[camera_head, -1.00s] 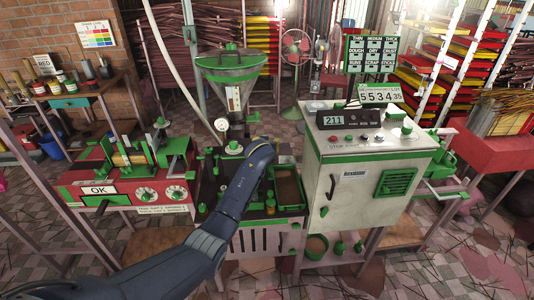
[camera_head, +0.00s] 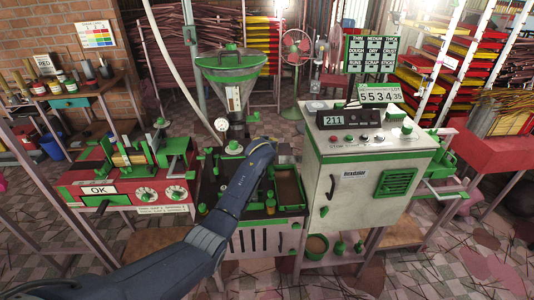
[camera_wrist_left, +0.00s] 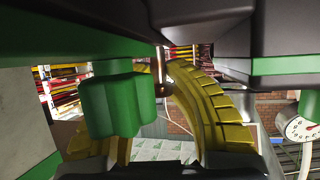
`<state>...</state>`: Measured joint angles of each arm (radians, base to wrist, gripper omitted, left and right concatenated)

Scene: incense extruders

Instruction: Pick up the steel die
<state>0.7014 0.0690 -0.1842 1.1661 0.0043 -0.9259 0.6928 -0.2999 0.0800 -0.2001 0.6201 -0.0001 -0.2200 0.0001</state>
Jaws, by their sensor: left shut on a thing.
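My left arm reaches over the dark extruder bench in the head view, and its wrist hides the gripper there. In the left wrist view the yellow ribbed fingers of my left gripper (camera_wrist_left: 164,72) curve toward each other. A small brownish metallic piece, seemingly the steel die (camera_wrist_left: 160,80), shows between the fingertips, and the gripper is shut on it. A green fluted knob (camera_wrist_left: 112,105) stands in front of the left finger and hides most of it. My right gripper is in neither view.
A green-rimmed hopper (camera_head: 230,65) stands behind the bench. A white control cabinet (camera_head: 345,190) rises close to the right of my wrist. A red machine with dials (camera_head: 125,190) is at left. A brown tray (camera_head: 287,186) lies beside my wrist. Green machine parts crowd the wrist view.

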